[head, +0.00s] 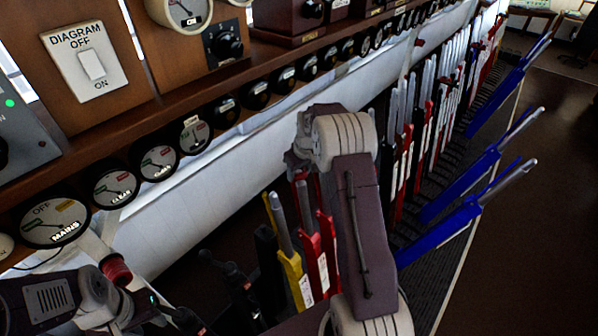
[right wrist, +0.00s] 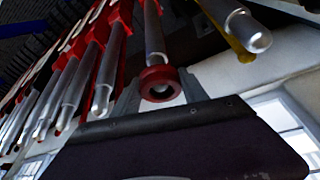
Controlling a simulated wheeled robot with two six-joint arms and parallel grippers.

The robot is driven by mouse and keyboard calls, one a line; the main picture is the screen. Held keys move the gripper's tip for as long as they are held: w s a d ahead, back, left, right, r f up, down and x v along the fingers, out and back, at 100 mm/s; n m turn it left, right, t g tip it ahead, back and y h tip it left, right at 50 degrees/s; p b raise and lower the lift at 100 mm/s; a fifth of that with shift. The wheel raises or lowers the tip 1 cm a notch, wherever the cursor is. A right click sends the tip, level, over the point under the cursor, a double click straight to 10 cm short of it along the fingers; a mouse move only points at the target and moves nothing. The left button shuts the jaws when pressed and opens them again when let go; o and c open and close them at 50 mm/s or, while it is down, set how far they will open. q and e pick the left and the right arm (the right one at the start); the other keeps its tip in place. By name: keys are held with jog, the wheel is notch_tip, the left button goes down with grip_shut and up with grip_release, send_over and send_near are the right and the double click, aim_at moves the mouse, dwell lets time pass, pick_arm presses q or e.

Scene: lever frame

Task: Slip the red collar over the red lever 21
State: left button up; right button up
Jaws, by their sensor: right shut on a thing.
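My right gripper (right wrist: 160,90) is shut on the red collar (right wrist: 152,73), a short dark red ring, seen in the right wrist view. The collar is at the free end of a silver lever handle (right wrist: 154,35), beside the yellow lever. Light grey shows in the ring's hole; I cannot tell how far the handle is inside it. In the head view the red lever (head: 312,264) stands beside the yellow lever (head: 292,275). My right arm hides the right gripper and collar there. My left gripper (head: 185,318) is at the lower left, dark and partly cut off. No lever number is readable.
A row of red and white levers (head: 405,150) runs to the back right. Several blue levers (head: 440,228) lean out toward the floor. Black levers (head: 240,290) stand left of the yellow one. A shelf with round dials (head: 159,162) is above.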

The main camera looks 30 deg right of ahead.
jog(key=shift+s+f+b, duration=0.15)
jog(key=shift+f+b, duration=0.65)
jog(key=shift+f, duration=0.25)
jog(key=o, duration=1.5)
jog(key=p+v, duration=0.5)
jog(key=v, duration=0.4)
jog(key=shift+s, duration=0.1)
